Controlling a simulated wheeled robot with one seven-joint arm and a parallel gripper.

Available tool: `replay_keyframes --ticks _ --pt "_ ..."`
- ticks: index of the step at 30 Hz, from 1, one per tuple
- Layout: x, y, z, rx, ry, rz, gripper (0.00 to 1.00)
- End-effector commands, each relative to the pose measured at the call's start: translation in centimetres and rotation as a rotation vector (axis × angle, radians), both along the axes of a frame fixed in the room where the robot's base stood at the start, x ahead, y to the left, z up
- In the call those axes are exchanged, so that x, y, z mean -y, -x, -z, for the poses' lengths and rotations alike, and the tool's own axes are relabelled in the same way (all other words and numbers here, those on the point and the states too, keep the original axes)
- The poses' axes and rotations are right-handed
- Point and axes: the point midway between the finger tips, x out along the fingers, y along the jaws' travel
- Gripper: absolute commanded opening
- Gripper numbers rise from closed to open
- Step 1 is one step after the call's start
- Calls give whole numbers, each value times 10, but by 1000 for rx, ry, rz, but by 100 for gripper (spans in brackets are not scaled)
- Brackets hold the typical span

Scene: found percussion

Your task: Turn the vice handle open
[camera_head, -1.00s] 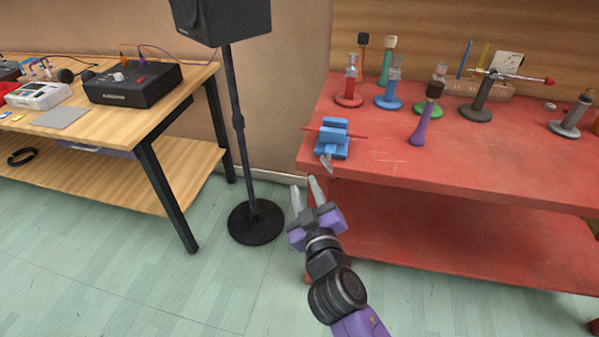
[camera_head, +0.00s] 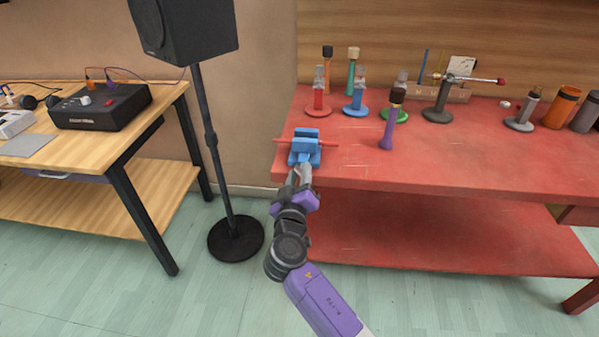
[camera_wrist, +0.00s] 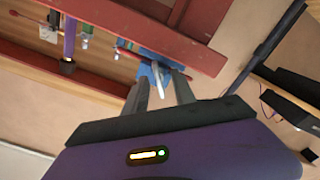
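The blue vice (camera_head: 306,147) sits at the front left edge of the red bench, with a red rod (camera_head: 327,145) lying across it. A pale grey bar on its front, apparently the handle, is mostly hidden by my gripper in the head view. My gripper (camera_head: 301,175) is right in front of the vice, pointing at it. In the wrist view the vice (camera_wrist: 152,73) lies beyond my fingers, and the pale handle (camera_wrist: 159,82) shows between the two dark, parted fingers (camera_wrist: 163,84). I cannot tell whether either finger touches it.
The red bench (camera_head: 440,165) carries a purple stand (camera_head: 389,125), several coloured stands behind, and a grey stand with a rod (camera_head: 440,105). A black speaker stand (camera_head: 210,140) rises from the floor at left, beside a wooden table (camera_head: 110,140).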

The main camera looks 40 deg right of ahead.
Motion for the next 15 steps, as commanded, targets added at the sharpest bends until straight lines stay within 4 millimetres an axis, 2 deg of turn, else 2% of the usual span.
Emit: replay_keyframes --ticks 11,15 --pt "6 -4 1 -1 -1 0 32" --pt "6 -4 1 -1 -1 0 6"
